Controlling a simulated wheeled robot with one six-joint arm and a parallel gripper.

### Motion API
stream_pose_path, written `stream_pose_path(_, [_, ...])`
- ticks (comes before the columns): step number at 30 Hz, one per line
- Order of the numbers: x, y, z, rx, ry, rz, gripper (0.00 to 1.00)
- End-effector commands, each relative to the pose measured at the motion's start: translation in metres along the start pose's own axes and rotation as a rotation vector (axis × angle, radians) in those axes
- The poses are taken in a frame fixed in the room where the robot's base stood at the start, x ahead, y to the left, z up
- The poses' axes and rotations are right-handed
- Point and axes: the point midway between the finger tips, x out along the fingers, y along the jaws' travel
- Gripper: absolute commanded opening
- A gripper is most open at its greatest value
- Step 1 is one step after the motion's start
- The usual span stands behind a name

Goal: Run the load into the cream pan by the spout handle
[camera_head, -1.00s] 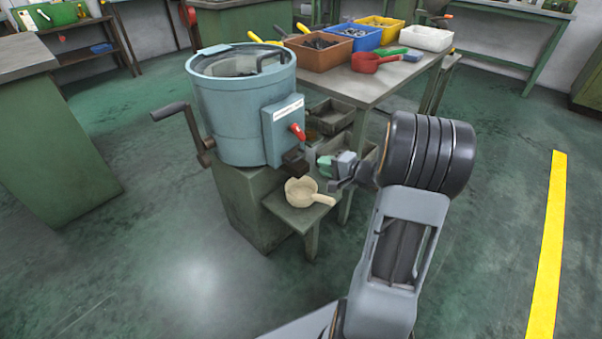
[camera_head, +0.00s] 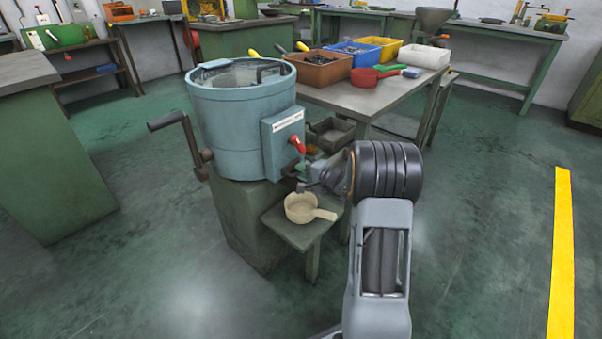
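The cream pan (camera_head: 303,209) sits upright on a small green stand in front of the machine, its handle pointing right. The blue-grey drum machine (camera_head: 238,125) stands behind it, with a labelled box (camera_head: 284,133) on its right side. My gripper (camera_head: 304,183) is just below the red handle, near the box's lower edge and above the pan. Its fingers are small and partly hidden against the machine, so I cannot tell whether they are open. The pan's inside looks empty.
A crank (camera_head: 172,122) juts from the drum's left. Floor at right is clear.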

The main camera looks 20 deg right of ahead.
Motion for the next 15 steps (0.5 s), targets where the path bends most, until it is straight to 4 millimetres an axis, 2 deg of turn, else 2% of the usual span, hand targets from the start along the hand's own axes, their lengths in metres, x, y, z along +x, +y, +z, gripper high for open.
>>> stream_pose_path(6, [0.0102,0.0003,0.0003,0.001,-0.001,0.001,0.22])
stream_pose_path(15, [0.0107,-0.0001,0.0002,0.000,0.000,0.000,0.20])
